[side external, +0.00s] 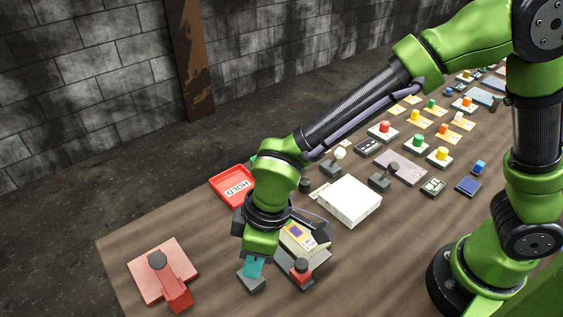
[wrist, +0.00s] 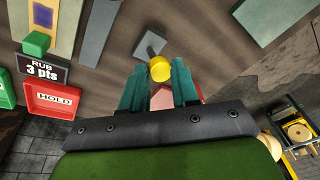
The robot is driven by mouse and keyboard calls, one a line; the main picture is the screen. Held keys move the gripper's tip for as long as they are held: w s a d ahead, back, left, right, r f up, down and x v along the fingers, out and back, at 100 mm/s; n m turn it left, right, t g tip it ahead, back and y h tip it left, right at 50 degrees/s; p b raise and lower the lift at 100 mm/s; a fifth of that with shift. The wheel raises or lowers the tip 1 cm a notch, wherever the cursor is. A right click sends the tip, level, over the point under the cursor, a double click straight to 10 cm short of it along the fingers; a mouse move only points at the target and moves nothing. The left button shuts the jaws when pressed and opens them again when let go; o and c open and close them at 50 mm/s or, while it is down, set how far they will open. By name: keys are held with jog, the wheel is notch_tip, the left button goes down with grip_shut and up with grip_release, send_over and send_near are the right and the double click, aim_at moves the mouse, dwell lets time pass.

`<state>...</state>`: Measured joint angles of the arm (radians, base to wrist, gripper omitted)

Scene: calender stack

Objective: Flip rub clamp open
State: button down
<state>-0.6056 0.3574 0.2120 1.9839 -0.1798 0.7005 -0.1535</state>
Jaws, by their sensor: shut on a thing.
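My gripper (side external: 254,268) points down at the front of the table, with its teal fingers low over a small grey base (side external: 252,284). In the wrist view, my gripper (wrist: 159,76) has its fingers on either side of a round yellow knob (wrist: 160,68) and is shut on it. A grey base plate (wrist: 150,44) shows just beyond the knob. A dark sign (wrist: 43,70) reading "RUB 3 pts" is at the left of the wrist view. The knob is hidden by the fingers in the side view. I cannot tell whether the clamp is open or closed.
A red block with a dark knob (side external: 160,272) is at the front left. A red-armed device (side external: 300,273) stands close right of my gripper. A red HOLD tray (side external: 231,187) and a white box (side external: 349,202) are behind.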

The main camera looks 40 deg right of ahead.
jog(key=shift+s+a+f, duration=0.1)
jog(key=shift+s+f, duration=0.2)
jog(key=shift+s, duration=0.35)
jog(key=shift+s+a+f, duration=0.1)
jog(key=shift+s+f, duration=0.2)
jog(key=shift+s, duration=0.35)
jog(key=c, duration=0.9)
grip_release()
jog(key=shift+w+r, duration=0.1)
jog(key=v, duration=1.7)
jog(key=shift+w, duration=0.25)
